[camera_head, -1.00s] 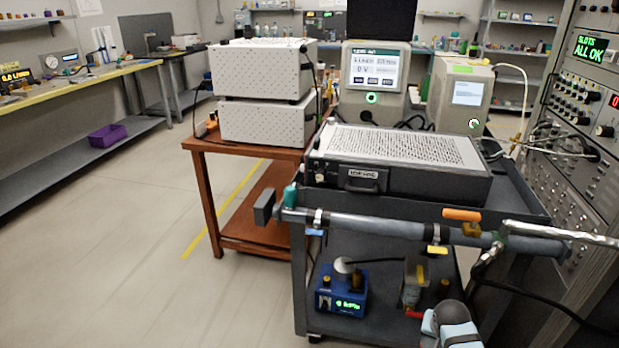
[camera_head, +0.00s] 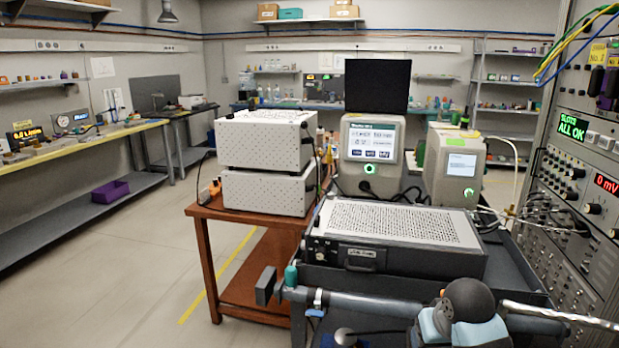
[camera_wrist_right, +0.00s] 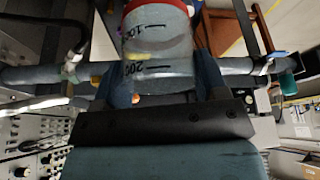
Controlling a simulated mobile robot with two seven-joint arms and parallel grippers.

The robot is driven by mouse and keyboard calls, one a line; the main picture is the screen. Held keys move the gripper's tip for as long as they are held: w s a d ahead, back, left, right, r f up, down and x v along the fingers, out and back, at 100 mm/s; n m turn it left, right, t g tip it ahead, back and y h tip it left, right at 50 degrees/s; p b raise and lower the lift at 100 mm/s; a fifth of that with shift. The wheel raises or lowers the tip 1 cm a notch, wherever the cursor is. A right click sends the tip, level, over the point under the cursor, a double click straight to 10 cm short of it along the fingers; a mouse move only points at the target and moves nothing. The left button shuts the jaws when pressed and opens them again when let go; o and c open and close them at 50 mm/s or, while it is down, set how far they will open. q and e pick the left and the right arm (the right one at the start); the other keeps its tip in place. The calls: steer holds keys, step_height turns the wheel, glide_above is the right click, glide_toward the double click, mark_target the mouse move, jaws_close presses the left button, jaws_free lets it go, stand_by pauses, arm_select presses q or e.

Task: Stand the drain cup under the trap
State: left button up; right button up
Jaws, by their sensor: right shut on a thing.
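The drain cup (camera_wrist_right: 158,45) is a greyish see-through beaker with a red band and the marks 100 and 200. It fills the upper middle of the right wrist view. My right gripper (camera_wrist_right: 162,88) is shut on it, one blue-grey finger on each side. In the head view only my right arm shows, at the bottom right in front of the cart; the cup and fingers are out of sight there. My left gripper is not in view. I cannot make out the trap in the current frames.
A thick grey bar (camera_head: 385,312) runs across the cart's front and also crosses the wrist view (camera_wrist_right: 30,75). The black instrument (camera_head: 395,258) lies on the cart's top. A brown table (camera_head: 250,215) stands behind at left, a rack (camera_head: 580,210) at right. The left floor is clear.

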arm_select(q)
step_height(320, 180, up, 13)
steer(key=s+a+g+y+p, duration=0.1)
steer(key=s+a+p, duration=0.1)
steer(key=p, duration=2)
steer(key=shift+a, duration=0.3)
arm_select(e)
steer(key=v, duration=2.2)
steer(key=shift+r, duration=0.35)
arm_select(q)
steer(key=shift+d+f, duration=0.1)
arm_select(e)
steer(key=shift+d, duration=0.2)
